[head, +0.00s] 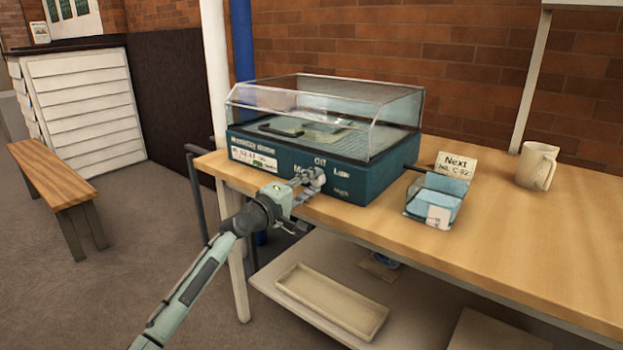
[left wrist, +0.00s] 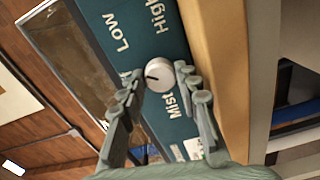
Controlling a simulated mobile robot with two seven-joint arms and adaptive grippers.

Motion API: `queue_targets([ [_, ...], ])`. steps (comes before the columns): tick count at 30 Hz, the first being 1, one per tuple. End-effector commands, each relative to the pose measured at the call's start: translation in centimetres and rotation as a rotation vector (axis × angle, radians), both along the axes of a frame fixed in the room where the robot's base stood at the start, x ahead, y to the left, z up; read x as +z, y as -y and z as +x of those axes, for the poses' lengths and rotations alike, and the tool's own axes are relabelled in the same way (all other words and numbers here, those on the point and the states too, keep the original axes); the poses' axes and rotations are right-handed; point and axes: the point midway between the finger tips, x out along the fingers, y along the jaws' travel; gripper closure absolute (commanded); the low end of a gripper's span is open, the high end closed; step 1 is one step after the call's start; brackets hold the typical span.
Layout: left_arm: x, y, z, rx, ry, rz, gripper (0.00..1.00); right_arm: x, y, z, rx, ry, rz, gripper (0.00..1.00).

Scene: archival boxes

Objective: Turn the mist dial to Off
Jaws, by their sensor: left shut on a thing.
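The mist dial (left wrist: 160,74) is a round pale knob with a dark pointer mark on the teal front panel of a glass-topped humidity dome (head: 385,182). In the left wrist view the mark lies on the knob's left part, on the side of a label mostly hidden by a finger. The words Low, High and Mist show around the knob. In the head view Off is printed above my left gripper (head: 313,180), which covers the dial there. My left gripper (left wrist: 160,80) is shut on the dial, one finger on each side. My right gripper is not in view.
The dome stands on a wooden table (head: 530,245). A clear holder with blue cards (head: 435,198) and a "Next" sign (head: 456,166) stand right of it, with a mug (head: 537,166) farther right. A tray (head: 332,300) lies on the lower shelf. A bench (head: 55,173) stands at left.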

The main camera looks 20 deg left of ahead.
Motion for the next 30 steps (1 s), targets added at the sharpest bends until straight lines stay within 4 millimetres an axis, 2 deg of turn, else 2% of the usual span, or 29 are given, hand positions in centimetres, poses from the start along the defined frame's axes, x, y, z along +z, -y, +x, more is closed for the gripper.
queue_targets([
  [6,0.0,0.1,0.0,0.0,-0.071,-0.195,0.97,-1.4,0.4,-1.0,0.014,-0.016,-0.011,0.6],
  [15,0.0,0.0,0.0,0.0,-0.151,-0.416,0.97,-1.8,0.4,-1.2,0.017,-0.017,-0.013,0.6],
  [30,0.0,0.0,0.0,0.001,-0.211,-0.58,0.97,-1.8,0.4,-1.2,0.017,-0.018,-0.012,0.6],
])
